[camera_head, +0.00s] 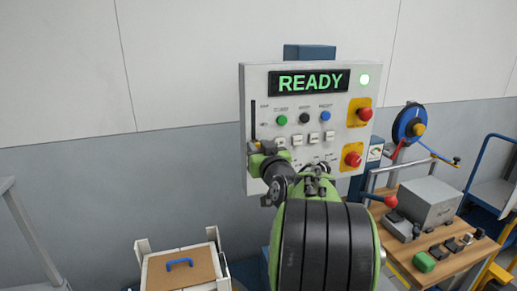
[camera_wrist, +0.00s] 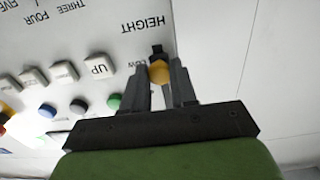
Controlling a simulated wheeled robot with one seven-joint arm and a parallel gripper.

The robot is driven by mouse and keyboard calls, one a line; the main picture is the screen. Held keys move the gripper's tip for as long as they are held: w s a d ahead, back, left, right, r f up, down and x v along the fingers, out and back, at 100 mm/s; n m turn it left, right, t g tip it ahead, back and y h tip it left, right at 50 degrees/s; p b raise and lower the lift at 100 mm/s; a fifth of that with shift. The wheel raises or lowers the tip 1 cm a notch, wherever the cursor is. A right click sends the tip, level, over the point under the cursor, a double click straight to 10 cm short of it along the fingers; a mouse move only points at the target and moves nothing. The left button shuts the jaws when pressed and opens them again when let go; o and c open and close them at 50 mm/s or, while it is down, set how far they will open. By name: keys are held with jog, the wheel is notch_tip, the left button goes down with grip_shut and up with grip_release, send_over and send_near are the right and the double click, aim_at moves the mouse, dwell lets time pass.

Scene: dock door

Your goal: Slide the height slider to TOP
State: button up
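In the wrist view, which shows the panel upside down, the slider's yellow knob (camera_wrist: 159,72) is beside the LOW label, near the HEIGHT lettering (camera_wrist: 146,25). My gripper (camera_wrist: 160,76) has one finger on each side of the knob, with no clear gap, and looks shut on it. In the head view my gripper (camera_head: 256,148) is at the lower end of the visible slot and hides the knob.
A white UP button (camera_wrist: 99,67) and a green button (camera_wrist: 114,101) are close beside my fingers. Red stop buttons (camera_head: 364,113) are on the panel's right. A workbench (camera_head: 455,262) with a grey box stands right; a crate (camera_head: 217,240) stands lower left.

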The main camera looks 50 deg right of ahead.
grip_shut()
jog(key=p, duration=0.4)
send_near(253, 105)
jog(key=x, duration=0.5)
jog(key=shift+w+d+r, duration=0.1)
jog(key=shift+r, duration=0.1)
jog(key=shift+o, duration=1.9)
grip_release()
jog(key=o, duration=0.3)
jog(key=shift+f, duration=0.1)
jog(key=shift+o, duration=0.2)
jog(key=b+v, duration=0.3)
jog(key=v, duration=1.2)
jog(key=shift+s, duration=0.35)
